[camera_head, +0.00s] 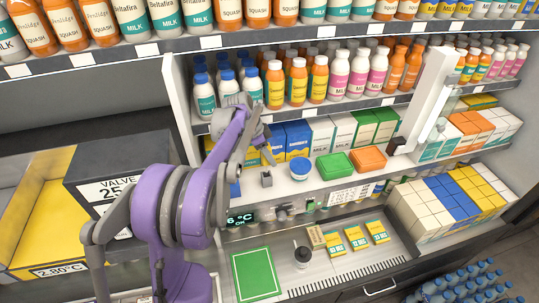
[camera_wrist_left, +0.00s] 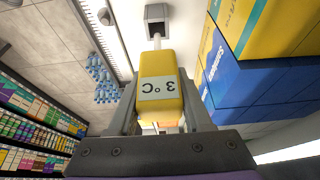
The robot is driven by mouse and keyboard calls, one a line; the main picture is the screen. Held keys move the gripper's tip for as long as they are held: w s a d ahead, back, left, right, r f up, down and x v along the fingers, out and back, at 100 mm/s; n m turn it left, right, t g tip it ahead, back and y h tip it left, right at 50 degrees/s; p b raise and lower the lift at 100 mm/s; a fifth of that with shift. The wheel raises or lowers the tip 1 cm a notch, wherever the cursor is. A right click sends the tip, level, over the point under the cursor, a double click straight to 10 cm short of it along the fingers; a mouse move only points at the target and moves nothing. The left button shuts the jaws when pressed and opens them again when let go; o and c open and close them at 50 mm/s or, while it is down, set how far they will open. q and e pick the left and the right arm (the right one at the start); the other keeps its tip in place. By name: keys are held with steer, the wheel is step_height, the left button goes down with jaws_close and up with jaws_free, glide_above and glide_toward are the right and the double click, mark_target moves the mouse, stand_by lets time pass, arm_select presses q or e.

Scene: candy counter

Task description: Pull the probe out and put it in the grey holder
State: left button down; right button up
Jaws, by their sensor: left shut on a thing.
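My left gripper (camera_head: 264,138) is shut on the yellow probe (camera_wrist_left: 160,82), which shows a label reading 3 °C upside down in the left wrist view. The probe's pale thin shaft (camera_wrist_left: 157,43) points at the grey holder (camera_wrist_left: 155,12), a square block with a dark opening. My right gripper is in neither view.
Blue and yellow boxes (camera_wrist_left: 245,85) stand close beside the gripper. A round tub (camera_head: 299,168), green tub (camera_head: 334,166) and orange tub (camera_head: 368,159) sit right of the holder. Bottles (camera_head: 297,82) line the shelf behind. A green mat (camera_head: 256,274) lies on the counter below.

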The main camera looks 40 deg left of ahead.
mark_target(262, 156)
arm_select(q)
steer(key=shift+f+b, duration=1.5)
steer(key=shift+f, duration=1.55)
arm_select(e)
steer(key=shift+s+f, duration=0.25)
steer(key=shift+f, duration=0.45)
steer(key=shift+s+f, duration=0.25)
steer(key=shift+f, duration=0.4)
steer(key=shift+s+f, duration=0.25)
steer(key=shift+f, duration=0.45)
arm_select(q)
steer(key=shift+c, duration=1.3)
jaws_free()
steer(key=v, duration=1.1)
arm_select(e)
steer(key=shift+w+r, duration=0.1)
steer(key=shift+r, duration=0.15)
arm_select(q)
steer(key=shift+w, duration=0.1)
